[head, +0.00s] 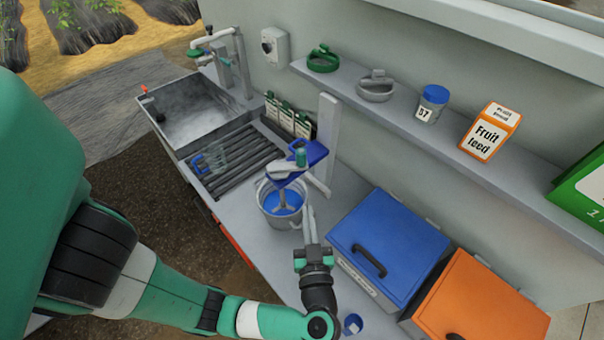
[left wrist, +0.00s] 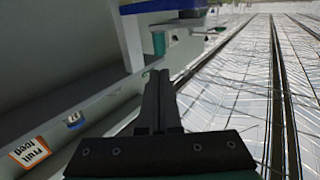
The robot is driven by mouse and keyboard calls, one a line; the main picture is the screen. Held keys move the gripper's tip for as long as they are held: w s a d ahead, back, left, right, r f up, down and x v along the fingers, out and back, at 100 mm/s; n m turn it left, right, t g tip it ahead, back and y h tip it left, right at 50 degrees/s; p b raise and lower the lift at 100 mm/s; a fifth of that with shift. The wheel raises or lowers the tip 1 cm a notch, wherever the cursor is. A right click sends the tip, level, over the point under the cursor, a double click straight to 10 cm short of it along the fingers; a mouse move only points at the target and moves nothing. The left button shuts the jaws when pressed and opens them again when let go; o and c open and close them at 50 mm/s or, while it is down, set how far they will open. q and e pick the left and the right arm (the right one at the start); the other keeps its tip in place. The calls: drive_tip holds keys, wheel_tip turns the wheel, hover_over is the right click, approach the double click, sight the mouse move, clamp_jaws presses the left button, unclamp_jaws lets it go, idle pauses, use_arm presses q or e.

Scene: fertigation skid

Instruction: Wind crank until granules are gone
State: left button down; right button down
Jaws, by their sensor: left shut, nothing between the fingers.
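A grey bucket (head: 268,212) holds blue liquid (head: 287,201) and stands on the counter. A stirrer (head: 283,208) reaches down into it from a blue bracket (head: 316,152) on a grey post. A light grey crank arm (head: 285,170) with an upright green handle (head: 301,157) sits on top. The handle also shows in the left wrist view (left wrist: 159,43). My left gripper (head: 309,218) is shut and empty, beside the bucket's right side and apart from the handle; its closed fingers show in the left wrist view (left wrist: 157,78). Granules cannot be made out. My right gripper is out of view.
A blue lidded bin (head: 390,235) and an orange one (head: 490,300) stand right of my gripper. A small blue cup (head: 352,324) is near my wrist. A sink (head: 195,110) and slatted rack (head: 235,160) lie behind left. The shelf (head: 400,110) holds a jar and a feed box.

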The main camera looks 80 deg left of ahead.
sight(300, 160)
use_arm(q)
drive_tip(key=a, duration=0.4)
drive_tip(key=w+a+b, duration=0.1)
drive_tip(key=a, duration=0.9)
drive_tip(key=shift+w, duration=0.35)
